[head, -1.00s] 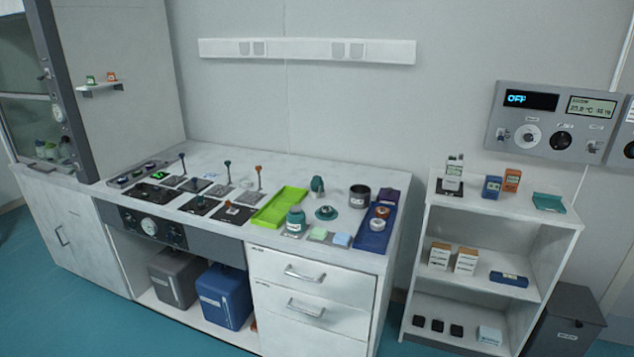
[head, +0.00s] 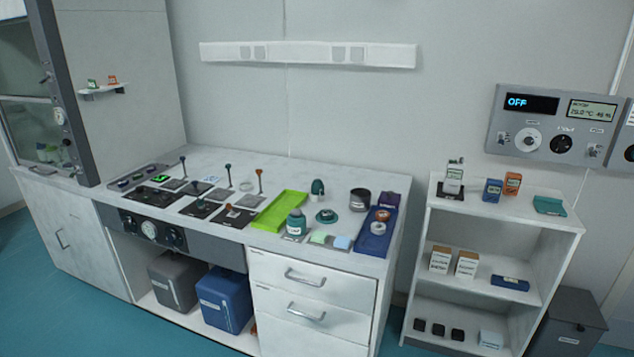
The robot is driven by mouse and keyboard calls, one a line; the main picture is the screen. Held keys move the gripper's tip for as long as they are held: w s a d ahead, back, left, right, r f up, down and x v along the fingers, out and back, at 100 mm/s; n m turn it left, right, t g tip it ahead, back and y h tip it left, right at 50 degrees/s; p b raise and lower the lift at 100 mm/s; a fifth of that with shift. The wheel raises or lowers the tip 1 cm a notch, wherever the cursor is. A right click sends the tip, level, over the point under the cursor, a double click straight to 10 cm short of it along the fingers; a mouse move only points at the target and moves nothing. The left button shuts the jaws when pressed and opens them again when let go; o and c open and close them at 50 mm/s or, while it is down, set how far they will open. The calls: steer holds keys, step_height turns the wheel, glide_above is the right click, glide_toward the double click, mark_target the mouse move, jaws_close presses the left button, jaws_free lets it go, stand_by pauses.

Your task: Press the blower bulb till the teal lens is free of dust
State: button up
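A dark teal rounded object (head: 318,187), which looks like the blower bulb, stands toward the back of the bench, right of the green tray. A low round teal piece (head: 326,215) with a pale centre, perhaps the teal lens in its mount, lies just in front of it. The two are apart. Both are small here, and I cannot tell whether there is dust on the lens. My gripper is not in view.
A green tray (head: 279,211), a teal jar (head: 296,223), a dark cup (head: 359,198) and a blue tray (head: 372,243) surround them. Upright posts stand on dark plates to the left. A white shelf unit (head: 505,208) stands right of the bench. The back of the bench is clear.

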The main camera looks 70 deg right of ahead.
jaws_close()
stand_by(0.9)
